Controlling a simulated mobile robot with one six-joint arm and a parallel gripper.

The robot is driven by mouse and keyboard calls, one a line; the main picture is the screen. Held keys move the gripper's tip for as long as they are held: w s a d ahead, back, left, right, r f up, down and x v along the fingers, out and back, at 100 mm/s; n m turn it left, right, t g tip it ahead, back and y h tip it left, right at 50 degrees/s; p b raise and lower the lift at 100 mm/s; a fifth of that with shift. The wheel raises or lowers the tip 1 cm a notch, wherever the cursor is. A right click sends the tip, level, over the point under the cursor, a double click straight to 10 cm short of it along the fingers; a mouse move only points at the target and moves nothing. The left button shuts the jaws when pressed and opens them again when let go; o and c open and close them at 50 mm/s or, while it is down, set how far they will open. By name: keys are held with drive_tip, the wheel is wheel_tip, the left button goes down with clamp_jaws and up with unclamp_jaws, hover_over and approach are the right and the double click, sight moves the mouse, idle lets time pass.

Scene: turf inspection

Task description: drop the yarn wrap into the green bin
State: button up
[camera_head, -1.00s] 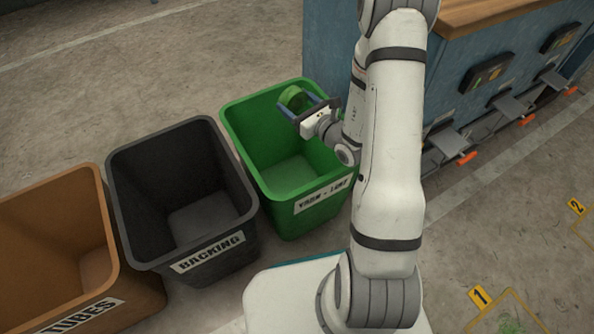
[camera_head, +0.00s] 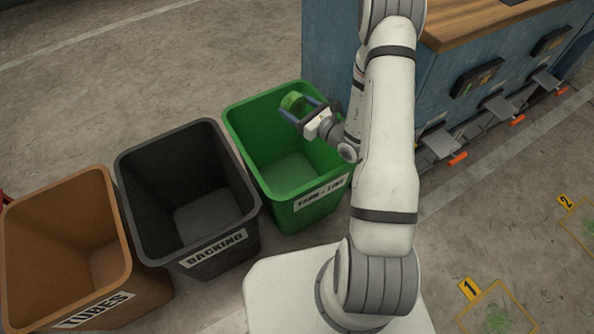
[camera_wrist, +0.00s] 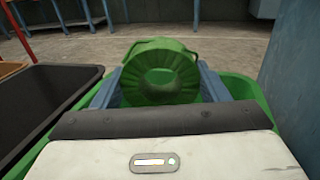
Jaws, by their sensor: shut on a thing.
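The yarn wrap is a round green bundle (camera_head: 293,101), held between the fingers of my gripper (camera_head: 303,107). In the wrist view the bundle (camera_wrist: 161,72) shows its ribbed round face, with blue-grey fingers on either side. My gripper is shut on it. In the head view both appear over the opening of the green bin (camera_head: 318,206), toward its back rim. The bin's label is partly readable and starts with "YARN". Its inside floor shows bare. The green rim also shows at both sides in the wrist view (camera_wrist: 249,92).
A black bin (camera_head: 160,249) labelled "BACKING" stands left of the green bin, and a brown bin (camera_head: 121,283) labelled "TUBES" is farther left. A blue cabinet (camera_head: 330,60) with a wooden top stands close behind on the right. Floor markers 1 and 2 lie at lower right.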

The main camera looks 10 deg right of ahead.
sight(298, 115)
drive_tip(key=shift+f+b, duration=0.8)
drive_tip(key=shift+f, duration=0.75)
drive_tip(key=o, duration=1)
drive_tip(key=shift+o, duration=0.2)
drive_tip(key=p+v, duration=0.2)
drive_tip(key=v, duration=0.5)
drive_tip(key=shift+s+d, duration=0.25)
drive_tip(key=shift+s, duration=0.1)
